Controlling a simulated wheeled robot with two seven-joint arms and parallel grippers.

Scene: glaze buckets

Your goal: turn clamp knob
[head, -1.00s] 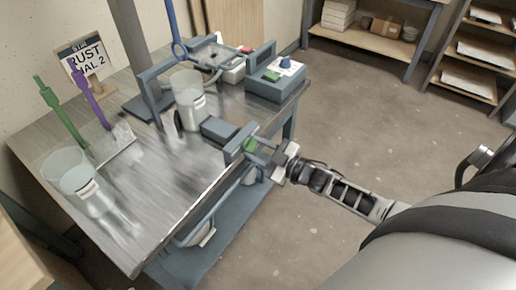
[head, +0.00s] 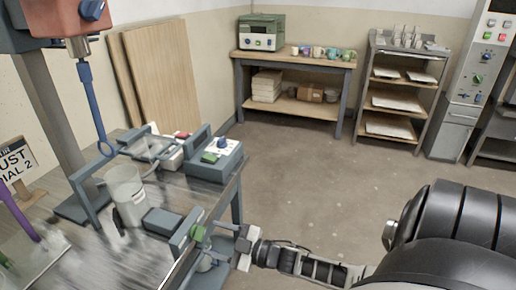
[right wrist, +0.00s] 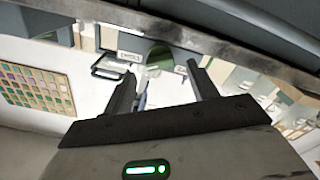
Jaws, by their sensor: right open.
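The green clamp knob (head: 198,232) sits at the front end of the blue-grey clamp (head: 186,234) on the metal table's near right edge. In the right wrist view the green knob (right wrist: 158,56) shows ahead, between the two open fingers. I cannot tell whether the fingers touch it. My left gripper is not in view.
A stirrer (head: 92,95) with a blue shaft and ring hangs over the table. A control box (head: 214,160) with a blue knob and green button stands at the table's back right. A purple stick (head: 18,215) stands at left. The floor (head: 320,190) to the right is clear.

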